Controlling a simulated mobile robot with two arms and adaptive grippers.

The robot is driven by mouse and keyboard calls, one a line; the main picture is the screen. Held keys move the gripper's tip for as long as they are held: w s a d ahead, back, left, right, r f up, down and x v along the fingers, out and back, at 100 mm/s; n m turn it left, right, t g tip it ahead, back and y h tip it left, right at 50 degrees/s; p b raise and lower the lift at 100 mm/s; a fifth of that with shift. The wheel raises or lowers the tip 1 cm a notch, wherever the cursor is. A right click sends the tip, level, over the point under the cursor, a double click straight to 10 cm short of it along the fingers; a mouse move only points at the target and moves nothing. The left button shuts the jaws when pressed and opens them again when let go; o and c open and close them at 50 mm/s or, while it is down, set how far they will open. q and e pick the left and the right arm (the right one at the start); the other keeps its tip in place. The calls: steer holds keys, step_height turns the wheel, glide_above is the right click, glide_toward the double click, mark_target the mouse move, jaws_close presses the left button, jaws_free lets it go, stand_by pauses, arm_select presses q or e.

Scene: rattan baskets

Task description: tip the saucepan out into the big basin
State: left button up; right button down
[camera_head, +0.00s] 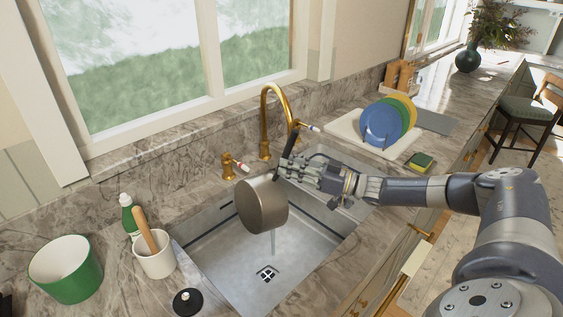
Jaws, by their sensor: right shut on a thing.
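A metal saucepan (263,204) hangs tilted over the big basin (305,255), a steel sink set into the marble counter. A thin stream of pale liquid falls from the saucepan's lower edge toward the basin floor. My right gripper (290,165) is shut on the saucepan's dark handle, which points up past the fingers. The inside of the saucepan is hidden. My left gripper is not in view.
A gold faucet (264,120) rises behind the basin. On the left stand a green-and-white bowl (66,275), a white crock (156,262) and a green bottle (128,213). Colored plates (381,124) and a sponge (420,161) are at the right.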

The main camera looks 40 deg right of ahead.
steer(key=a+n+p, duration=0.1)
steer(key=p, duration=0.1)
steer(key=a+r+n+g+h+p, duration=0.1)
steer(key=a+p, duration=0.1)
steer(key=p, duration=0.1)
steer(key=a+r+n+g+p, duration=0.1)
steer(key=a+p, duration=0.1)
steer(key=shift+w+a+r+n+h, duration=0.15)
steer(key=shift+a+n+h, duration=0.05)
steer(key=shift+n+h, duration=0.1)
steer(key=shift+a+r+n+g+p, duration=0.15)
steer(key=shift+a+n+g+p, duration=0.15)
steer(key=shift+a+n+p, duration=0.45)
steer(key=shift+a+f+n+h+b, duration=0.15)
steer(key=shift+a+f+h+b, duration=0.15)
steer(key=shift+a, duration=0.2)
steer(key=shift+a+f+n+h+b, duration=0.1)
steer(key=shift+a+f+h, duration=0.05)
steer(key=shift+a+h, duration=0.3)
steer(key=shift+a+f+n+g, duration=0.15)
steer(key=shift+a+n+g, duration=0.15)
steer(key=shift+a, duration=0.35)
steer(key=shift+a+f, duration=0.1)
steer(key=shift+f, duration=0.1)
steer(key=shift+a+f+n+h+b, duration=0.1)
steer(key=shift+a+n+h+b, duration=0.2)
steer(key=shift+a+n+h, duration=0.15)
